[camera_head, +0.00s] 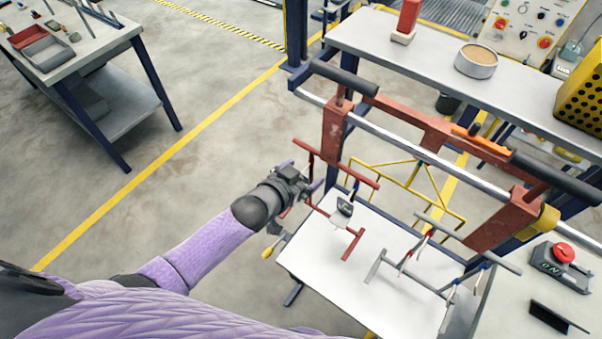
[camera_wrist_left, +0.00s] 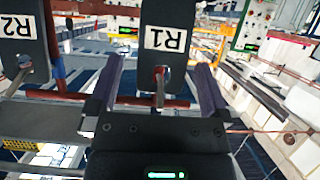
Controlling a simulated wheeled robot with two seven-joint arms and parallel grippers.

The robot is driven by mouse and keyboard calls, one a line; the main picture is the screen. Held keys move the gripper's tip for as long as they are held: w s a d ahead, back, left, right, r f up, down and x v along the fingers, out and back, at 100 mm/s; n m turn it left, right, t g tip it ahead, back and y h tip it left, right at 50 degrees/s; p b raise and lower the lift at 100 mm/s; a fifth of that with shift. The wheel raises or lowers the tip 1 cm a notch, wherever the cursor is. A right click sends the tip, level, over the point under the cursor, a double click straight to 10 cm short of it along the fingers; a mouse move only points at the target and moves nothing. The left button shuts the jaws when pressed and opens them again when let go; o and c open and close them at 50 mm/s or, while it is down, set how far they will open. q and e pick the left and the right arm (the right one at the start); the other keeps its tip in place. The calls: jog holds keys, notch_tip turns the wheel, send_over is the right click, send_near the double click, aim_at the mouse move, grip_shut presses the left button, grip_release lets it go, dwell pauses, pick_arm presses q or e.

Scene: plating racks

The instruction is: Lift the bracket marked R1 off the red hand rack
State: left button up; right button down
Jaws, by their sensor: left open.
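The red hand rack (camera_head: 352,175) stands at the left end of the white table, with thin red bars. My left gripper (camera_head: 302,176) is at the rack's left side. In the left wrist view my left gripper (camera_wrist_left: 160,68) is open, its purple fingers on either side of R1's lower part; contact cannot be told. My right gripper is out of view.
A grey hand rack (camera_head: 375,268) stands on the white table (camera_head: 320,262) to the right. A large red frame with a steel bar (camera_head: 400,145) runs above and behind. A shelf (camera_head: 430,62) stands beyond. Open floor (camera_head: 190,170) lies to the left.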

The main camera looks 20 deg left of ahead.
pick_arm(q)
jog(key=shift+c, duration=0.3)
grip_shut()
jog(key=shift+s+a+r+p, duration=0.1)
jog(key=shift+s+r+p, duration=0.05)
jog(key=shift+r+p, duration=0.45)
jog(key=shift+f, duration=0.1)
dwell(0.3)
jog(key=shift+s+a+r+p, duration=0.15)
jog(key=shift+s+r+p, duration=0.25)
jog(key=shift+p, duration=0.3)
jog(key=shift+s, duration=0.1)
